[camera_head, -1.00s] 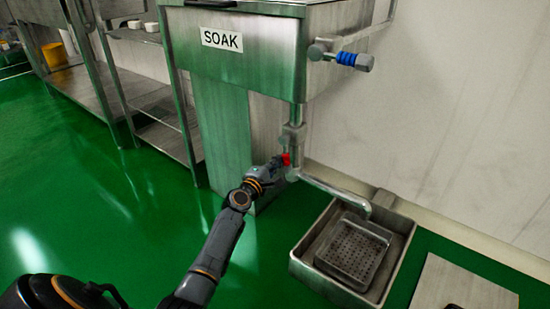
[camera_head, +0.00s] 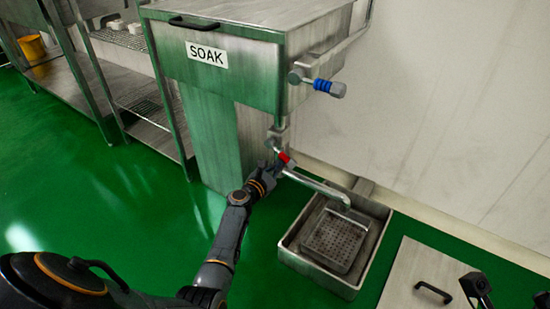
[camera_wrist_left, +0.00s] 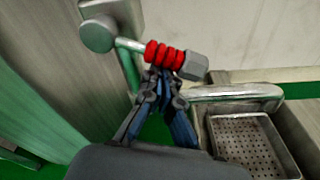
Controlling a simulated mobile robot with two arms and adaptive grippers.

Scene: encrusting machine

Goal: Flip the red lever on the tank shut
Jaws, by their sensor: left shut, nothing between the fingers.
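The steel tank (camera_head: 240,80) labelled SOAK stands at the top middle of the head view. Its red lever (camera_head: 285,159) is on the drain pipe below it and slants down to the right. In the left wrist view the red ribbed grip (camera_wrist_left: 165,56) ends in a grey hexagonal tip and joins a round pivot at left. My left gripper (camera_head: 272,168) is shut and empty, with its fingertips (camera_wrist_left: 163,75) just below the red grip. I cannot tell whether they touch it. My right gripper (camera_head: 478,288) shows only partly at the bottom right.
A blue-handled valve (camera_head: 328,87) sits on the tank's right side. The drain pipe (camera_head: 318,186) bends over a floor basin (camera_head: 288,240) holding a perforated tray (camera_head: 336,238). A steel lid with a black handle (camera_head: 408,270) is at lower right. Green floor is clear at left.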

